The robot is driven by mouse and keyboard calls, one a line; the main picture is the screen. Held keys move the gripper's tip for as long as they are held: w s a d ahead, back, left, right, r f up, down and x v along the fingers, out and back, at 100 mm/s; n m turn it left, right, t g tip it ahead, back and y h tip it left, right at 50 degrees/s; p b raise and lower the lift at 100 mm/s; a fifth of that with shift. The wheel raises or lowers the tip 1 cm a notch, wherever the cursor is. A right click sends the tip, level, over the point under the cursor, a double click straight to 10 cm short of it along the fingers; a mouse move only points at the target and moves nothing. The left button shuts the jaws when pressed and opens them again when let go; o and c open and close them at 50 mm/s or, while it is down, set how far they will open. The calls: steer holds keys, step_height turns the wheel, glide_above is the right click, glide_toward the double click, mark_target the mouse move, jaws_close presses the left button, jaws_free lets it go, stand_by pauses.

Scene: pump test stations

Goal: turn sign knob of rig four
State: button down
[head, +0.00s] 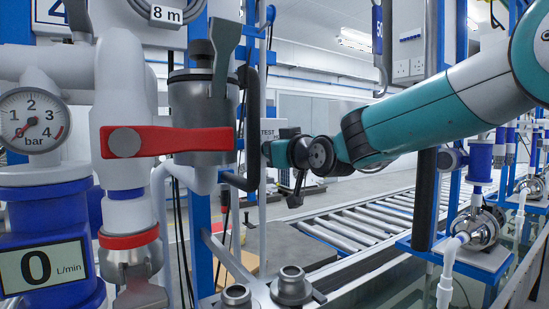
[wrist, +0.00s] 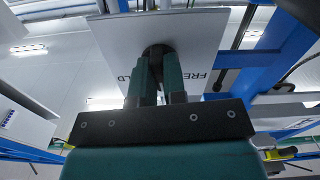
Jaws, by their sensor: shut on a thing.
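In the wrist view my gripper (wrist: 159,75) is shut on a dark round knob (wrist: 157,50) in the middle of a pale sign plate (wrist: 110,45). Letters reading "FRE" and "LD" show upside down on the plate, and the fingers hide the text between. In the head view my gripper (head: 268,151) reaches left to a small white sign (head: 268,126) with "TEST" on it, beside a blue post. The knob is hidden there behind the grey valve and the gripper. A plate with a "4" (head: 56,10) hangs at the top left.
A red lever (head: 165,141) and a grey valve body (head: 203,110) stand close in front, left of my gripper. A pressure dial (head: 33,120) and a flow display reading 0 (head: 42,267) are at the left. A roller conveyor (head: 370,220) runs below my arm.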

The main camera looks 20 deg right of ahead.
steer(key=shift+m, duration=0.6)
steer(key=shift+b, duration=0.3)
steer(key=c, duration=1.2)
jaws_free()
